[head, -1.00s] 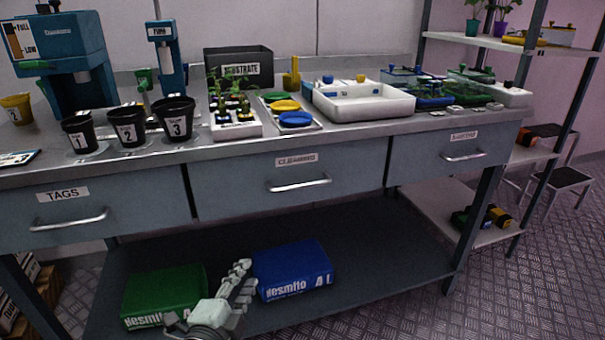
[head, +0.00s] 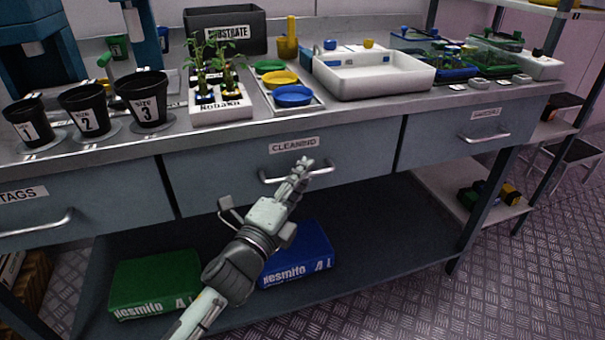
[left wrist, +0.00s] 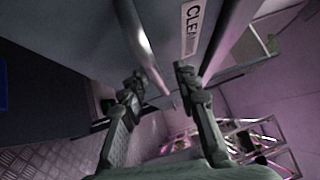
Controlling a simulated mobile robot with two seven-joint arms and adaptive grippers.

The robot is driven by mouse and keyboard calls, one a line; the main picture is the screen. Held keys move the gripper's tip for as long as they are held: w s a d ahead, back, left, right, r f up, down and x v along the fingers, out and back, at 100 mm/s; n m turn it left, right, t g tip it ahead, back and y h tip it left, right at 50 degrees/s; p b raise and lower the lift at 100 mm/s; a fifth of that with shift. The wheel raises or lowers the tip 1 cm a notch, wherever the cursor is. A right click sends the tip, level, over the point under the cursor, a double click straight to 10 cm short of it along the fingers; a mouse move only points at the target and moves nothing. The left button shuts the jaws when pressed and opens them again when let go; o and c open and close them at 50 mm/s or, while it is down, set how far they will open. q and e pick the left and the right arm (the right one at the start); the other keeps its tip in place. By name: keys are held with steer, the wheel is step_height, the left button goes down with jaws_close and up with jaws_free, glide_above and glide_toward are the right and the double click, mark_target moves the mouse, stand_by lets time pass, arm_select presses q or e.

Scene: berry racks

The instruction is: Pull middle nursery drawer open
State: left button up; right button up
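The middle drawer (head: 350,155), labelled CLEANING, sits flush in the bench front and looks closed. Its curved metal handle (head: 320,171) is partly hidden by my left gripper (head: 297,172), which is at the handle. In the left wrist view the handle (left wrist: 147,50) runs between the two spread fingers of the left gripper (left wrist: 160,78). The gripper is open, and I cannot tell whether either finger touches the handle. The CLEANING label also shows there, partly cut off. My right gripper is not in view.
The TAGS drawer (head: 110,200) is at left and another closed drawer (head: 440,145) at right. Pots, a seedling tray, coloured dishes and a white basin (head: 375,85) stand on the bench. Green (head: 150,285) and blue (head: 310,250) bags lie on the lower shelf.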

arm_select(q)
steer(key=shift+w, duration=0.2)
steer(key=shift+c, duration=0.5)
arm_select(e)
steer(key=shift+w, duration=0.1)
arm_select(q)
jaws_close()
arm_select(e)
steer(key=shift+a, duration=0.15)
arm_select(q)
steer(key=shift+d, duration=0.1)
